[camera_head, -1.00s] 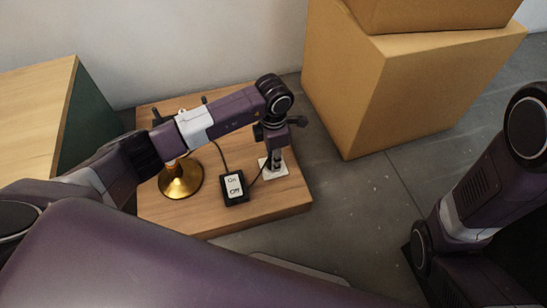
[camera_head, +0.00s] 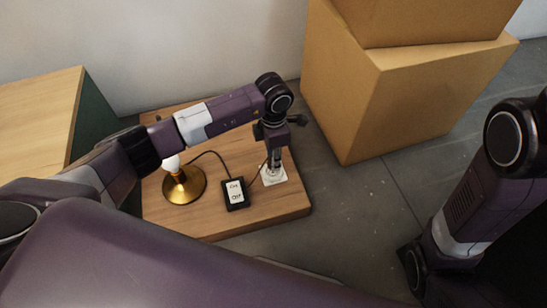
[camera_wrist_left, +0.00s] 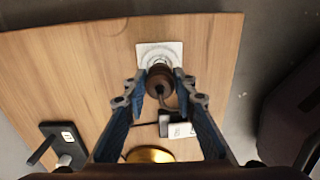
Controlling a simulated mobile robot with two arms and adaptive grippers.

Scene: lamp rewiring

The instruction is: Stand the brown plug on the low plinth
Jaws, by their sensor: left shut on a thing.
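The brown plug (camera_wrist_left: 159,82) sits between the fingers of my left gripper (camera_wrist_left: 160,92) in the left wrist view, its cord trailing back. The gripper is shut on it. The low plinth (camera_wrist_left: 172,48) is a small white square with a round feature partly hidden by the plug. In the head view, my left gripper (camera_head: 273,161) points straight down over the white plinth (camera_head: 274,180). The plug itself is mostly hidden there. I cannot tell whether the plug touches the plinth. My right arm shows at the right edge, without its gripper.
A lamp with a brass base (camera_head: 184,190) and a black switch box (camera_head: 236,194) stand on the wooden board (camera_head: 220,224), left of the plinth. A black device (camera_wrist_left: 62,143) shows left in the wrist view. Cardboard boxes (camera_head: 400,100) stand behind right. Floor is clear at right.

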